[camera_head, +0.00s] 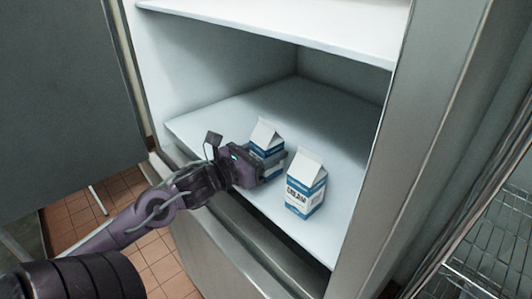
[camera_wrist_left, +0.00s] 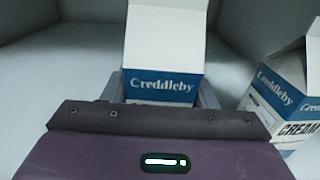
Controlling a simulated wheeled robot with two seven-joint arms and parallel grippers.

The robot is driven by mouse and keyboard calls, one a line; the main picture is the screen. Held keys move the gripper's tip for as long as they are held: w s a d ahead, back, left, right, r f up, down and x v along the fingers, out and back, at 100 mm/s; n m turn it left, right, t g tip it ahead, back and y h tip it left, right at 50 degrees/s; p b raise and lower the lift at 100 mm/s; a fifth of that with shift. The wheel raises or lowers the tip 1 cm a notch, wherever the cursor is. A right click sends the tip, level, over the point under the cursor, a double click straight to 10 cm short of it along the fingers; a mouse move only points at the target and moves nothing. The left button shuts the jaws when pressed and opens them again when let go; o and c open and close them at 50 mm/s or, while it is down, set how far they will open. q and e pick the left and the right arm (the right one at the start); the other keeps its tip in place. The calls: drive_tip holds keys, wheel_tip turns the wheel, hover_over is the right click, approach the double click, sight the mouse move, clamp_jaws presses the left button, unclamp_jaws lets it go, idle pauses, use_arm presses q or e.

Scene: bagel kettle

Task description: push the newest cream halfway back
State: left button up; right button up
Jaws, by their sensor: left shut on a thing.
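Two white and blue cream cartons stand upright on the fridge shelf (camera_head: 215,125). The left carton (camera_head: 266,134) is at my left gripper (camera_head: 272,165), which is shut on it low down. In the left wrist view this carton (camera_wrist_left: 165,50) stands between the fingers and reads "Creddleby"; its lower part is hidden by the gripper. The right carton (camera_head: 305,184) reads "CREAM" and stands nearer the shelf's front, apart from the gripper. It also shows at the right edge of the left wrist view (camera_wrist_left: 290,90). No date can be read on either carton. My right gripper is not in view.
The shelf behind the cartons is bare to the back wall. Another shelf (camera_head: 290,25) is above. The open fridge door (camera_head: 60,90) is at the left, and the steel frame (camera_head: 405,150) bounds the opening at the right. A wire rack (camera_head: 495,240) stands further right.

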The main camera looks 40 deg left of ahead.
use_arm(q)
drive_tip(key=shift+w+d+r+b, duration=0.1)
drive_tip(key=shift+w+d+b, duration=0.05)
drive_tip(key=shift+w, duration=0.75)
drive_tip(key=shift+w+d+r+b, duration=0.1)
drive_tip(key=shift+w+d+b, duration=0.05)
drive_tip(key=shift+w, duration=0.75)
drive_tip(key=shift+w+d, duration=0.2)
drive_tip(key=shift+w, duration=1.45)
drive_tip(key=shift+w+d, duration=0.15)
drive_tip(key=shift+w, duration=0.55)
drive_tip(key=shift+w+d, duration=0.1)
drive_tip(key=shift+w, duration=0.6)
drive_tip(key=shift+w+d, duration=0.15)
drive_tip(key=shift+w, duration=1.2)
drive_tip(key=shift+w+d+p, duration=0.15)
drive_tip(key=shift+w+d, duration=0.05)
drive_tip(key=shift+w, duration=1.05)
drive_tip(key=shift+w+d+p, duration=0.15)
drive_tip(key=shift+w, duration=1.1)
drive_tip(key=shift+w+d, duration=0.2)
drive_tip(key=shift+w, duration=1.15)
drive_tip(key=shift+w+f, duration=0.15)
drive_tip(key=shift+b, duration=0.4)
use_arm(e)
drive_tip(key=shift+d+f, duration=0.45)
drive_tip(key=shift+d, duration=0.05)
